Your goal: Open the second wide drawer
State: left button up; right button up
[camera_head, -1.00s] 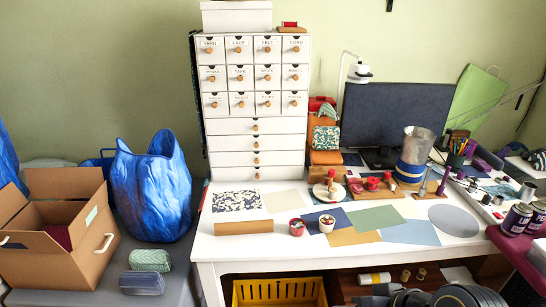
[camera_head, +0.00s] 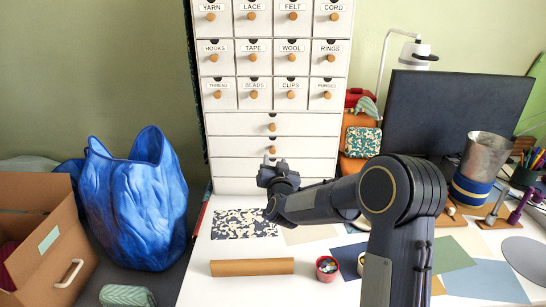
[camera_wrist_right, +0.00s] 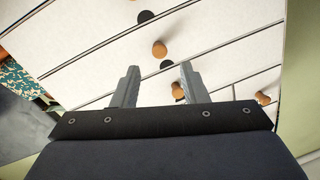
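The white drawer cabinet (camera_head: 225,119) stands on the table. Its second wide drawer (camera_head: 235,146) is closed, with a round wooden knob (camera_head: 272,149). My right gripper (camera_head: 275,168) is in front of the wide drawers, just below that knob, and covers the front below it. In the right wrist view, my right gripper (camera_wrist_right: 156,84) is open, its fingers apart and empty. One knob (camera_wrist_right: 159,49) lies beyond the fingertips; another knob (camera_wrist_right: 178,91) shows beside the right-hand finger. I cannot tell surely which drawers these are. My left gripper is out of view.
Small labelled drawers fill the cabinet's upper part. A blue bag (camera_head: 135,205) and a cardboard box (camera_head: 48,240) stand to the left. The monitor (camera_head: 455,112) stands to the right.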

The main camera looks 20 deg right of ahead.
aim_at(273, 152)
jog(key=x, duration=0.6)
jog(key=shift+w+d+p, duration=0.1)
jog(key=shift+p, duration=0.2)
jog(key=shift+c, duration=0.3)
grip_shut()
